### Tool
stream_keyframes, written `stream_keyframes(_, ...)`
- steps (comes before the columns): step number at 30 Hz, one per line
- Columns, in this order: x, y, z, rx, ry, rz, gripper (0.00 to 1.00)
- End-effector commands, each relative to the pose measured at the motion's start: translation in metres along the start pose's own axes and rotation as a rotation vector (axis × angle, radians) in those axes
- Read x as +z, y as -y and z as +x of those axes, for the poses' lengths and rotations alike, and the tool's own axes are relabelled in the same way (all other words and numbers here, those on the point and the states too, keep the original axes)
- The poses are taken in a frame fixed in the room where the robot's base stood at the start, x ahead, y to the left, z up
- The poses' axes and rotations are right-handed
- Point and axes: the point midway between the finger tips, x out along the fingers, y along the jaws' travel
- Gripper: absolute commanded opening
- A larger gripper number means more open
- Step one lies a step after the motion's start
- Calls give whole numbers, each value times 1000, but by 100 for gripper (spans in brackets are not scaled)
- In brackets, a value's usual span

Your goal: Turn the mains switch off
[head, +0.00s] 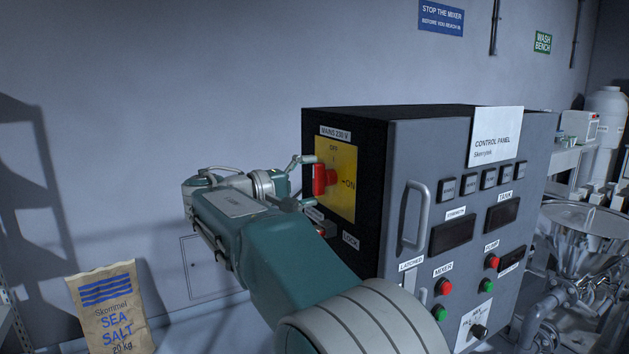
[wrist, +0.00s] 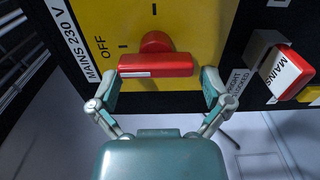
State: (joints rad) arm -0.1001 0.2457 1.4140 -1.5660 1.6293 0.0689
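The mains switch is a red handle (head: 322,178) on a yellow plate (head: 348,193) on the dark side of the control cabinet. The handle (wrist: 156,66) stands upright in the head view, in line with the OFF label above it. A white mark on it lies towards its OFF end, and ON is to the right. My gripper (head: 312,181) is at the handle, one finger above and one below. In the wrist view my gripper (wrist: 159,80) is open with the handle's ends between its fingers. A gap shows at the right finger; contact at the left is unclear.
A red-and-white block marked MAINS (wrist: 285,72) is beside the switch in the wrist view. The cabinet front has a bar handle (head: 416,215) and several buttons. A sea salt bag (head: 108,310) stands at lower left. A steel hopper (head: 580,235) is at right.

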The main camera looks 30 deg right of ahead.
Motion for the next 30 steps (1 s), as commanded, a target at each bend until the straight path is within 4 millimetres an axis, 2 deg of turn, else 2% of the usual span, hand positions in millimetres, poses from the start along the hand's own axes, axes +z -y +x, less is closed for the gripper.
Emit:
stream_keyframes(7,2,-1,5,-2,5,3,100)
stream_keyframes(10,1,-1,-1,-2,3,4,100)
stream_keyframes(14,0,0,-24,-1,1,3,100)
stream_keyframes(24,-2,1,-94,0,0,1,100)
stream_keyframes(30,-2,1,-117,0,2,1,100)
